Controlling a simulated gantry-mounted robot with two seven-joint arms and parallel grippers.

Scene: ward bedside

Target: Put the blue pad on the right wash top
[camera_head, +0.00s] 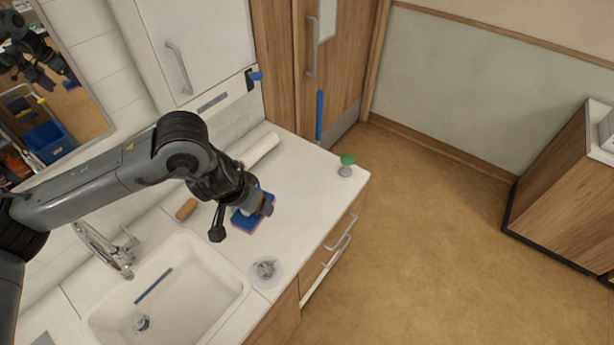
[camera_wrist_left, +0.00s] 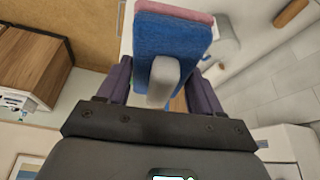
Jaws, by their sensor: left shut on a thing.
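My left gripper (camera_head: 262,206) is shut on the blue pad (camera_head: 247,221), above the white wash top (camera_head: 308,190) to the right of the sink. In the left wrist view the pad (camera_wrist_left: 172,45) is blue with a pink layer on its far side. A grey handle (camera_wrist_left: 162,82) on its back sits between the two dark fingers of the gripper (camera_wrist_left: 160,88). In the head view the gripper partly hides the pad. I cannot tell whether the pad touches the top. My right gripper is not in view.
The sink (camera_head: 215,262) holds a blue strip (camera_head: 153,286). A white roll (camera_head: 258,149), a brown piece (camera_head: 186,209), a green-topped item (camera_head: 347,164) and a small round dish (camera_head: 258,281) stand around the pad.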

